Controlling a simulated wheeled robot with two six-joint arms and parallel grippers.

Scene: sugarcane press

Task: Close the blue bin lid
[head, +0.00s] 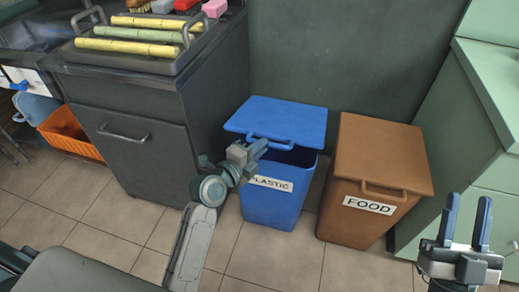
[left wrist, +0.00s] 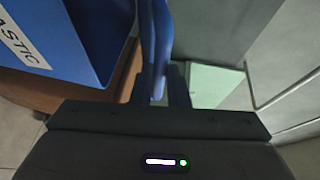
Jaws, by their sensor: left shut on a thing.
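The blue bin (head: 272,205), labelled PLASTIC, stands on the floor in the middle of the head view. Its blue lid (head: 278,115) is partly raised, with a dark gap showing under its front edge. My left gripper (head: 259,147) is at the lid's front handle (head: 284,143) and shut on it; the fingers cover part of the handle. In the left wrist view the bin (left wrist: 60,35) is at the left and the fingers (left wrist: 155,55) are close together; the grip itself is unclear there. My right gripper (head: 466,200) is open and empty at the lower right.
A brown FOOD bin (head: 368,185) with its lid down stands close to the right of the blue bin. A dark cabinet (head: 140,140) with a tray of cane (head: 135,50) stands to the left. A green cabinet (head: 470,120) is at the right. Tiled floor in front is clear.

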